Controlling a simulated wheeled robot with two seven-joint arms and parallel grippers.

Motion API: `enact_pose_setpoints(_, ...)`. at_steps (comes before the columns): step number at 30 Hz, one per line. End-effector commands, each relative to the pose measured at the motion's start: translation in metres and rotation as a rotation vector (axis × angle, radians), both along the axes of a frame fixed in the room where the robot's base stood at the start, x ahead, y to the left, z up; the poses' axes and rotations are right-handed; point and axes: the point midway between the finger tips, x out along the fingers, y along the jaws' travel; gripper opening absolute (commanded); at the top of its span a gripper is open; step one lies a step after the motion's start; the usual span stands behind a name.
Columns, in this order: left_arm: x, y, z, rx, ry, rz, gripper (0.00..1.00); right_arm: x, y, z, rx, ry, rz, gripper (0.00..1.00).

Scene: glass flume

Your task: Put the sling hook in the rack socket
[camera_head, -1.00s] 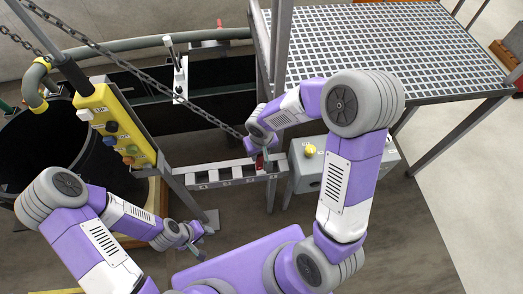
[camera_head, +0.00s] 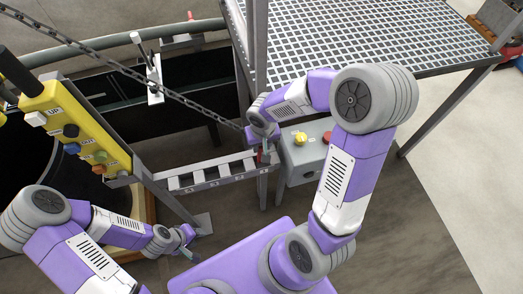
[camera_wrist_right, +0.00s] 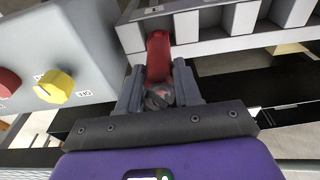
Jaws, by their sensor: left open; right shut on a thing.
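The red sling hook (camera_wrist_right: 158,56) is between the fingers of my right gripper (camera_wrist_right: 159,92) in the right wrist view. Its upper end overlaps the edge of the grey rack (camera_wrist_right: 240,43); I cannot tell whether it sits in a socket. In the head view the rack (camera_head: 212,175) is a row of open sockets with small labels. My right gripper (camera_head: 263,143) is shut on the hook (camera_head: 265,155) at the rack's right end, and the fingers partly hide it. My left gripper (camera_head: 189,243) is open and empty, low and left of the rack.
A chain (camera_head: 150,83) slopes down from upper left to my right gripper. A grey box (camera_head: 303,160) with yellow and red knobs stands right beside the rack. A yellow pendant (camera_head: 75,130) with buttons is at left. A grated platform (camera_head: 370,40) lies behind.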

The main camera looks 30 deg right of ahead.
Motion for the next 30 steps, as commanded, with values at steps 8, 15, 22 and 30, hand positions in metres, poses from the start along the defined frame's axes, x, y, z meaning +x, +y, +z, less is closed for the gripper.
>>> enact_pose_setpoints(8, 0.000, 0.000, -0.012, 0.000, 0.000, 0.000, 0.43, 0.000, 0.000, -0.031, 0.000, 0.001, 0.000, 0.00)
enact_pose_setpoints(15, 0.000, 0.000, -0.012, 0.000, 0.000, 0.000, 0.43, 0.000, 0.000, -0.031, 0.000, 0.000, 0.000, 0.00)
enact_pose_setpoints(22, 0.000, 0.000, -0.014, 0.000, 0.000, 0.000, 0.43, 0.000, 0.000, -0.033, -0.001, 0.002, 0.001, 0.54)
enact_pose_setpoints(30, 0.000, 0.000, -0.014, 0.000, 0.000, 0.000, 0.43, 0.000, 0.000, -0.033, 0.000, 0.002, 0.001, 0.59)
